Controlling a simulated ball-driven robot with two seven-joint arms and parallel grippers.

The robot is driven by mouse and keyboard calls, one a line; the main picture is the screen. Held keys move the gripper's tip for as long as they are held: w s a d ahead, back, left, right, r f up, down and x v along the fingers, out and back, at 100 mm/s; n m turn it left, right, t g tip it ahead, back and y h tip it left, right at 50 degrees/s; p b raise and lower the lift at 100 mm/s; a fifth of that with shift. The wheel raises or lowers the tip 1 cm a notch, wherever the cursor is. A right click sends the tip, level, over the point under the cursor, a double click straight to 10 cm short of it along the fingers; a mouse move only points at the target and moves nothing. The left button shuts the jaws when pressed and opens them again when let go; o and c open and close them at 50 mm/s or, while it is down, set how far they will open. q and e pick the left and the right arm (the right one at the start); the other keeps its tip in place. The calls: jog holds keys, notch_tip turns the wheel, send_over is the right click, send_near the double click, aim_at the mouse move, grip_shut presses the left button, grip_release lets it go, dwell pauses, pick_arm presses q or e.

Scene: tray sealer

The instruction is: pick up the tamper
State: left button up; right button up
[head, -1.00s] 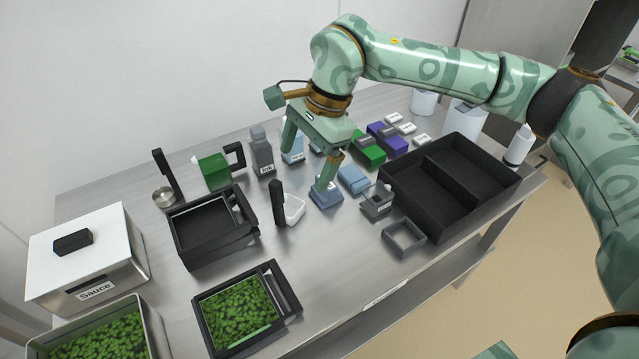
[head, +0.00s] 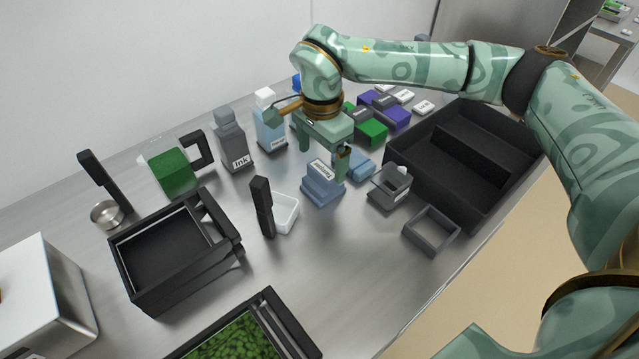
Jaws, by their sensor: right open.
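The tamper (head: 323,184) is a blue-grey block with a stepped top and a white label that appears to read "Tamper". It stands on the steel table in the middle of the head view. My right gripper (head: 323,156) is open, with its fingers spread just behind and above the tamper in the picture. One fingertip is close to the tamper's upper right edge; I cannot tell whether it touches. Nothing shows between the fingers. My left gripper is not in view.
A light blue block (head: 359,165) and a grey holder (head: 390,187) stand close to the right. The ink bottle (head: 232,140) stands behind left. A black divided tray (head: 425,174) is at right. Bare table lies in front.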

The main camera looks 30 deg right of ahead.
aim_at(325, 169)
jog(key=shift+f, duration=0.4)
jog(key=f+b, duration=0.1)
jog(key=f, duration=0.1)
jog(key=f+b, duration=0.2)
jog(key=shift+s+d+f, duration=0.1)
jog(key=shift+s+d, duration=0.05)
jog(key=shift+s, duration=0.25)
jog(key=shift+f, duration=0.4)
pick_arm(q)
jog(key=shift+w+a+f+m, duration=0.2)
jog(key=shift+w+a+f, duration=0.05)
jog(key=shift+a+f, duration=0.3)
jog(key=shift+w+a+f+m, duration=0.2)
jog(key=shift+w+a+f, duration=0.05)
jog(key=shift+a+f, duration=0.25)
pick_arm(e)
jog(key=shift+r, duration=0.1)
jog(key=c, duration=1.3)
